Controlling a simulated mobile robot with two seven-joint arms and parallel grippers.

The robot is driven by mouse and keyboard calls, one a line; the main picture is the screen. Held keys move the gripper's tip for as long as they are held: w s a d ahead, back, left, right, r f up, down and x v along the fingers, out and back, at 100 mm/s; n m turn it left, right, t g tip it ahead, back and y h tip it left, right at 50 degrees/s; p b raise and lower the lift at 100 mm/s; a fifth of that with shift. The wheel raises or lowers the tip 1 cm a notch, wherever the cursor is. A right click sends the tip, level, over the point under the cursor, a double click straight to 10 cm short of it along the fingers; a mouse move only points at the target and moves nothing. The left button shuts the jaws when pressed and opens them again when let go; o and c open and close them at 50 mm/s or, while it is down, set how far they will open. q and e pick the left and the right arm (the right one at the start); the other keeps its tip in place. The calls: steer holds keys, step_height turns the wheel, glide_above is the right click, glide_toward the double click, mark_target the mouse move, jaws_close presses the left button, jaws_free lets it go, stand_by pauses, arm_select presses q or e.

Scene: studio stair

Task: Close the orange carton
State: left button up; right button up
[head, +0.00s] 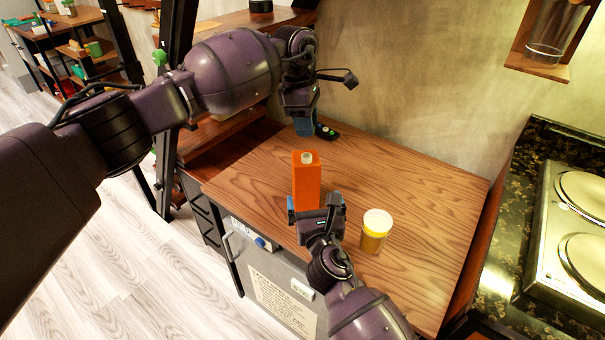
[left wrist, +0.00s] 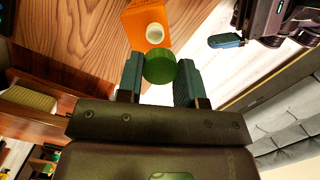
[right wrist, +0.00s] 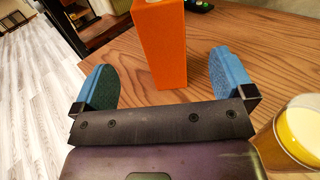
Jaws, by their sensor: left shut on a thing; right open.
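The orange carton (head: 306,188) stands upright on the wooden counter, its pale round spout uncovered on top. It also shows in the left wrist view (left wrist: 133,22) and right wrist view (right wrist: 160,45). My left gripper (head: 304,125) is above and behind the carton, pointing down. In the left wrist view it is shut on a round green cap (left wrist: 160,67), apart from the spout. The cap is hidden in the head view. My right gripper (head: 317,205) is low at the carton's near side. It is open and empty, its fingers (right wrist: 162,70) spread wider than the carton.
A small dark object with green spots (head: 326,132) lies behind the carton. A stove (head: 575,220) is at the right.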

mark_target(306, 167)
arm_select(q)
steer(key=shift+w+a+f, duration=0.1)
steer(key=shift+w, duration=0.35)
steer(key=shift+s, duration=0.25)
arm_select(e)
steer(key=w, duration=0.4)
steer(key=w+a, duration=0.1)
steer(key=w, duration=0.3)
steer(key=w+a, duration=0.1)
steer(key=w, duration=0.3)
steer(key=shift+w, duration=0.2)
steer(key=shift+c, duration=0.5)
arm_select(q)
steer(key=shift+w, duration=0.1)
arm_select(e)
steer(key=c, duration=1.3)
arm_select(q)
steer(key=shift+f, duration=2.45)
